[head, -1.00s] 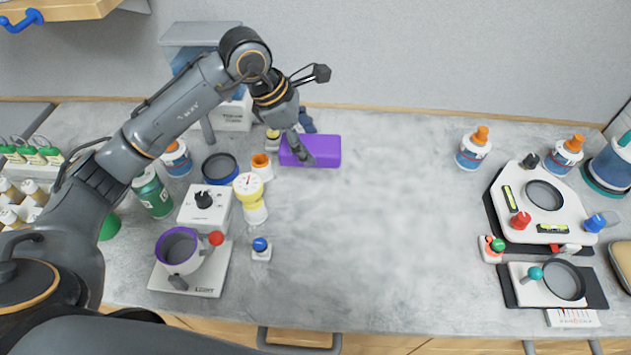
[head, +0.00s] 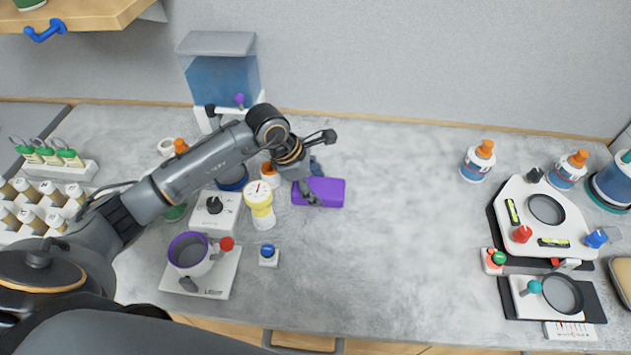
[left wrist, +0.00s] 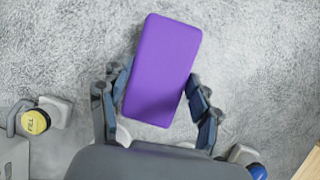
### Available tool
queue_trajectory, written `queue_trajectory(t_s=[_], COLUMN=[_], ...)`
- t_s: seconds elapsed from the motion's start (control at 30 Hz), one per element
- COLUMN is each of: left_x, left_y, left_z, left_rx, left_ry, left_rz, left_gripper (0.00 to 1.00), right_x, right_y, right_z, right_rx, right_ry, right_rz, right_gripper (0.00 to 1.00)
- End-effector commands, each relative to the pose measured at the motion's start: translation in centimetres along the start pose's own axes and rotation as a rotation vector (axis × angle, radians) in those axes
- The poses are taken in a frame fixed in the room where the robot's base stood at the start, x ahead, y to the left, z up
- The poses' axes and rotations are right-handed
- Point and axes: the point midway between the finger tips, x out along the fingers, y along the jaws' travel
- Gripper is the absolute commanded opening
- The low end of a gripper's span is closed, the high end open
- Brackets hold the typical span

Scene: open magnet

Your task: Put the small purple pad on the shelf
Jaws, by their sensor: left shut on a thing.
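The purple pad (head: 325,192) is a small flat rounded block, left of the middle of the counter in the head view. My left gripper (head: 308,190) is shut on it at its left end. In the left wrist view the pad (left wrist: 162,70) sits tilted between the two fingers (left wrist: 155,103), which press its long sides. Whether the pad touches the counter or hangs just above it, I cannot tell. The wooden shelf (head: 75,15) is on the wall at the top left, with a blue hook (head: 45,31) under its edge. My right gripper is not in view.
A yellow-topped gauge (head: 259,196) and an orange-capped bottle stand close left of the gripper. A blue-knobbed block (head: 268,255) and a purple-rimmed pot (head: 190,252) are nearer the front. A blue tank (head: 222,80) stands behind my arm. The counter's middle (head: 400,200) is clear.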

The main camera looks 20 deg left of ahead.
Motion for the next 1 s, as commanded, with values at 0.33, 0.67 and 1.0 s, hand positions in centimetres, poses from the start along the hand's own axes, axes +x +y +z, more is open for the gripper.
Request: queue_trajectory(t_s=[0.33, 0.67, 1.0], left_x=[0.1, 0.0, -4.8], left_y=[0.0, 0.0, 0.1], left_z=[-0.1, 0.0, -0.2], left_rx=[0.000, 0.000, 0.003], left_ry=[0.000, 0.000, 0.000], left_rz=[0.000, 0.000, 0.007], left_gripper=[0.86, 0.86, 0.86], right_x=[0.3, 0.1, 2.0], right_y=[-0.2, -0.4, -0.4], right_z=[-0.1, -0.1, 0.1], right_rx=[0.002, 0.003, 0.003], right_ry=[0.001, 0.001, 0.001], right_rz=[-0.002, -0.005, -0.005], right_gripper=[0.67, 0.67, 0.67])
